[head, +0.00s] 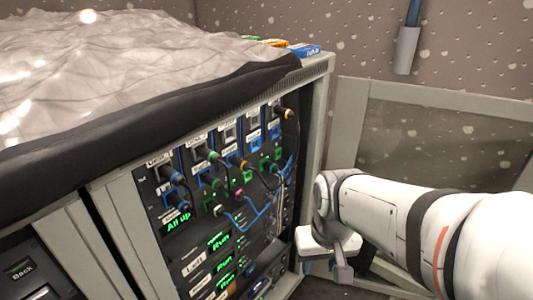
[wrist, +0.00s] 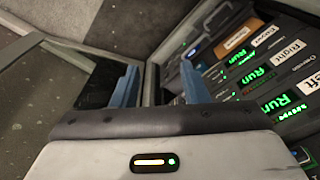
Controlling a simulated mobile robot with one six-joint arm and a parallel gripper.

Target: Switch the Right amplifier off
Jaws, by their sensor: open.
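The amplifier labelled Right (wrist: 290,52) shows on the rack front at the right of the wrist view, tilted in the picture. A green "Run" display (wrist: 257,77) glows near that label. I cannot make out its power switch. In the head view the amplifier rows sit low in the rack, with several green "Run" displays (head: 220,241) and a Left label (head: 195,264). My gripper (wrist: 158,84) is open and empty, its two blue fingers apart. In the head view my gripper (head: 342,270) is beside the rack's right edge, apart from the amplifiers.
The equipment rack (head: 318,110) has patch cables (head: 250,215) hanging across its front. A grey panel (head: 430,130) stands to the right behind my arm. Crumpled clear sheeting (head: 130,50) covers the top at left.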

